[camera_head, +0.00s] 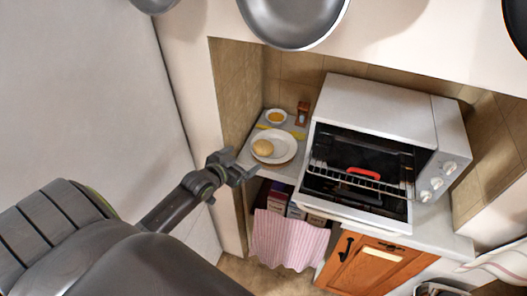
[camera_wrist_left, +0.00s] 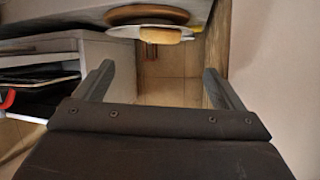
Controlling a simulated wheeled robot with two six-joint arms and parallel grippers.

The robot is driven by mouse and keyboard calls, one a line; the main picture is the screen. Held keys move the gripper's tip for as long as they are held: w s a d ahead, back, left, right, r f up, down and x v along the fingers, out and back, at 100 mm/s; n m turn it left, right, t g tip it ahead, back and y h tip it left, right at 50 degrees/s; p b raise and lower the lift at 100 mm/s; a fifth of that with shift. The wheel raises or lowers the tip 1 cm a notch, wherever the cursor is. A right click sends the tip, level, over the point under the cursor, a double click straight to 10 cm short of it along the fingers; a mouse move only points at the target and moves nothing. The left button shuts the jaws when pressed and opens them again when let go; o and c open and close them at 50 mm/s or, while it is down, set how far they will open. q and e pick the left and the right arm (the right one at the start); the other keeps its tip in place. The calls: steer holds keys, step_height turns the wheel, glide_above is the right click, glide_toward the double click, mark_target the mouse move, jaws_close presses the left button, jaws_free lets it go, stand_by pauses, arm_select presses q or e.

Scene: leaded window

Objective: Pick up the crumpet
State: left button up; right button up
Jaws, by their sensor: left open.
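The crumpet (camera_head: 262,147), pale golden and round, lies on a white plate (camera_head: 287,152) on the counter left of the oven. My left gripper (camera_head: 241,167) is open and empty, left of and nearer than the plate, apart from the crumpet. In the left wrist view, which looks upside down, the crumpet (camera_wrist_left: 159,36) and plate (camera_wrist_left: 124,31) show at the top, beyond the open fingers (camera_wrist_left: 158,72). A brown round edge shows against the plate there. My right gripper is in neither view.
A white oven (camera_head: 375,105) with an open front, a rack and a red item (camera_head: 364,173) stands right of the plate. A small bowl (camera_head: 276,116) and a brown object (camera_head: 302,113) stand behind it. A wall is at left; a pink striped cloth (camera_head: 288,239) hangs below.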

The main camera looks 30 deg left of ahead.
arm_select(q)
steer(key=b, duration=0.3)
glide_toward(261, 148)
steer(key=x, duration=0.3)
steer(key=shift+f, duration=0.15)
steer(key=shift+b+x, duration=0.65)
steer(key=shift+x, duration=0.1)
steer(key=b+x, duration=0.4)
steer(key=shift+w+f, duration=0.25)
steer(key=shift+w, duration=0.1)
steer(key=shift+w+b, duration=0.5)
steer(key=shift+b, duration=0.05)
steer(key=c, duration=1.1)
steer(key=shift+r, duration=0.2)
steer(key=shift+c, duration=0.2)
